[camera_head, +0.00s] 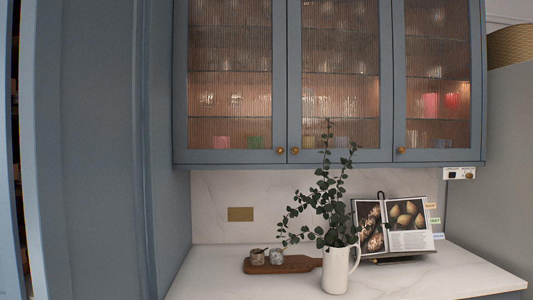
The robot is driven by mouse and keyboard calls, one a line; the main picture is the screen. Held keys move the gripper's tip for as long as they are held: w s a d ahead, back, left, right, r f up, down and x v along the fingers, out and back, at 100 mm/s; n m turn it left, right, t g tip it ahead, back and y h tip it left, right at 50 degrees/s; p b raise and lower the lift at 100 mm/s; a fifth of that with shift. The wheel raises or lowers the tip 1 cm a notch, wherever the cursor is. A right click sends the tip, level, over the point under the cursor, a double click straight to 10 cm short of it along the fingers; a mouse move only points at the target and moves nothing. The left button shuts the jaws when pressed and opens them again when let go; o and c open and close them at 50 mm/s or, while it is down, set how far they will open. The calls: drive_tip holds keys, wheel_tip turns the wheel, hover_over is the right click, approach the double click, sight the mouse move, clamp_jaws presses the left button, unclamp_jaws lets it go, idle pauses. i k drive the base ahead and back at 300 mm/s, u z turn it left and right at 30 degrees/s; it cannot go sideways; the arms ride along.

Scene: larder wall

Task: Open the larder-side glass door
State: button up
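A blue wall cabinet has three ribbed-glass doors, all shut. The left glass door (230,85) is beside the tall blue cabinet side (95,150), which appears to be the larder. Its round brass knob (279,151) is at its lower right corner. The middle glass door (340,80) has a knob (294,151) at its lower left, close beside the first. The right glass door (436,80) has a knob (401,150) at its lower left. Glassware shows dimly behind the lit glass. My gripper is not in view.
Below, a white marble counter (210,283) holds a white jug (336,272) with tall leafy stems reaching the middle door's lower edge. A wooden board (290,265) with small jars and an open cookbook (395,225) stand there too. A narrow dark gap shows at far left.

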sight(229, 102)
drive_tip(key=u, duration=0.05)
drive_tip(key=i, duration=0.85)
